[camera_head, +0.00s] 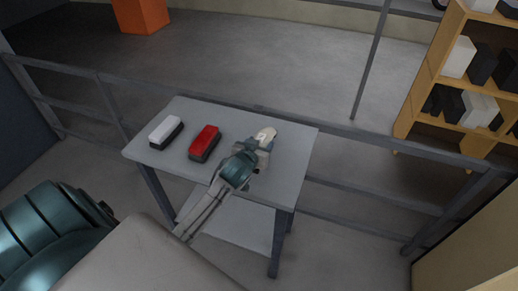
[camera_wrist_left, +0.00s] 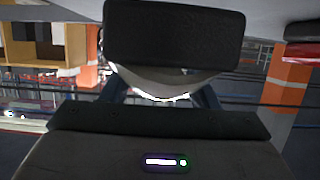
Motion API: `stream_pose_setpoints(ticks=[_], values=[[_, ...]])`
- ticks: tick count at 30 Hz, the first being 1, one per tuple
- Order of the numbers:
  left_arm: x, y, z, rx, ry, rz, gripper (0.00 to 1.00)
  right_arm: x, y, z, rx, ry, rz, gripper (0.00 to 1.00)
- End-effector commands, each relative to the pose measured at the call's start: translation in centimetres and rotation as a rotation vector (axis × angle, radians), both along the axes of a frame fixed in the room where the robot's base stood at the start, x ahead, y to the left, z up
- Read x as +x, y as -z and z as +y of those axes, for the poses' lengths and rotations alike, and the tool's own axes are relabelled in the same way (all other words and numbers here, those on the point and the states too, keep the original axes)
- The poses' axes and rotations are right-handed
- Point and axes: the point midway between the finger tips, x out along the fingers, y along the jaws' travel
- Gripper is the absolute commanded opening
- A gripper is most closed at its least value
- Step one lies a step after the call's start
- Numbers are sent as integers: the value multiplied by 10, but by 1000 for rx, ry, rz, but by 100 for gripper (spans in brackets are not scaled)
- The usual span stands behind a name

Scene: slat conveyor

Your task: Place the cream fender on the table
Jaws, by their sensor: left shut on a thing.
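The cream fender (camera_head: 266,134) is at the right part of the grey table (camera_head: 292,144), in my left gripper (camera_head: 263,146). That gripper is shut on it. In the head view its pale top shows past the gripper, which hides the rest. In the left wrist view a dark block (camera_wrist_left: 175,35) with a pale curved part under it fills the upper middle, close in front of the gripper. I cannot tell whether the fender touches the tabletop. My right gripper is not in view.
A red-and-black block (camera_head: 204,142) and a white-and-black block (camera_head: 165,132) stand on the table to the left. A railing (camera_head: 230,104) runs behind it. A wooden shelf (camera_head: 434,80) with black and white blocks stands at the right.

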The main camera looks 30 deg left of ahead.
Motion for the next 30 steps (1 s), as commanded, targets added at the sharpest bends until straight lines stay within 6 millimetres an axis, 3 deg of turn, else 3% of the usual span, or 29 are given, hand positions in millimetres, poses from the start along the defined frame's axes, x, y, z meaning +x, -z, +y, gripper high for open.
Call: stream_pose_setpoints(ticks=[9, 20, 21, 23, 24, 30], values=[[1, 33, 0, -1, 1, 1, 22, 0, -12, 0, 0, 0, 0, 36], [1, 38, 0, 1, 1, -1, 22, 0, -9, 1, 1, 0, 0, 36], [0, 38, 0, 0, 1, 1, 60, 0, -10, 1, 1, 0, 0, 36], [0, 38, 0, 0, 1, 1, 72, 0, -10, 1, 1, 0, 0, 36], [0, 38, 0, 0, 1, 1, 76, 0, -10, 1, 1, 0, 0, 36], [0, 38, 0, 0, 1, 1, 76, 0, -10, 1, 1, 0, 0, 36]])
